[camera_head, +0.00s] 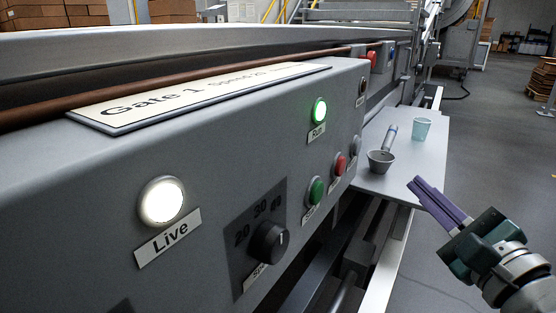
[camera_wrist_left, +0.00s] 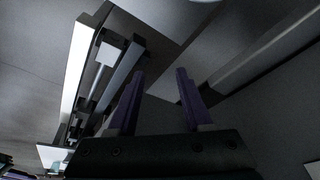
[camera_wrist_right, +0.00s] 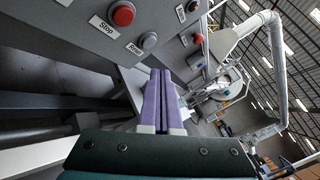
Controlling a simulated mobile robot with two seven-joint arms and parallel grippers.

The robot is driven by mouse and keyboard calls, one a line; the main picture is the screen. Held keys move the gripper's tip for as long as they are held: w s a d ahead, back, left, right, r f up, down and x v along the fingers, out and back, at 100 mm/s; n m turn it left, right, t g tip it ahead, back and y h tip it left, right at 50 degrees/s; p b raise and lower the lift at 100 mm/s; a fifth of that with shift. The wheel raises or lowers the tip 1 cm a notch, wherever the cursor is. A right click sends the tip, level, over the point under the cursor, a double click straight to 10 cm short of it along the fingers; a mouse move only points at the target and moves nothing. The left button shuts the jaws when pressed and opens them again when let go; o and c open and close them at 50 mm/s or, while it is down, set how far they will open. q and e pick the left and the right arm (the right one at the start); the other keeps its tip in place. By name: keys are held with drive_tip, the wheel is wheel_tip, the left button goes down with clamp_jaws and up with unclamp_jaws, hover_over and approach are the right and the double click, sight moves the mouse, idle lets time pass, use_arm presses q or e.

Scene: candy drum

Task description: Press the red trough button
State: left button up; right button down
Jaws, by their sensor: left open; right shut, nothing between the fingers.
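A red round button (camera_head: 340,164) sits on the grey control panel (camera_head: 225,150), right of a green one; in the right wrist view the red button (camera_wrist_right: 122,14) is labelled Stop. A smaller red part (camera_head: 371,58) shows farther along the machine; I cannot tell whether it is the trough button. My right gripper (camera_head: 416,183) has purple fingers, shut and empty, in the air right of the panel and apart from the buttons. It also shows in the right wrist view (camera_wrist_right: 158,75). My left gripper (camera_wrist_left: 160,75) is open and empty in its wrist view, outside the head view.
A grey Reset button (camera_wrist_right: 147,41) is beside Stop. A dial (camera_head: 269,243) and lit Live lamp (camera_head: 161,201) are on the panel. A side shelf (camera_head: 400,180) holds a grey scoop (camera_head: 381,160) and pale blue cup (camera_head: 421,129).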

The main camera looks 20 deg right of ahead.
sight(340, 166)
drive_tip(key=w+a+b, duration=0.1)
drive_tip(key=w+a, duration=0.4)
drive_tip(key=w, duration=0.1)
drive_tip(key=shift+w+a+b, duration=0.3)
drive_tip(key=shift+b, duration=0.1)
idle(1.7)
drive_tip(key=shift+w+a, duration=0.3)
drive_tip(key=shift+w+a+b, duration=0.25)
drive_tip(key=shift+w+b, duration=0.05)
drive_tip(key=shift+w, duration=0.05)
idle(0.9)
drive_tip(key=shift+s+d, duration=0.1)
drive_tip(key=shift+s, duration=0.05)
drive_tip(key=shift+s+d+p, duration=0.3)
drive_tip(key=shift+s+d, duration=0.15)
drive_tip(key=shift+s, duration=0.05)
idle(0.4)
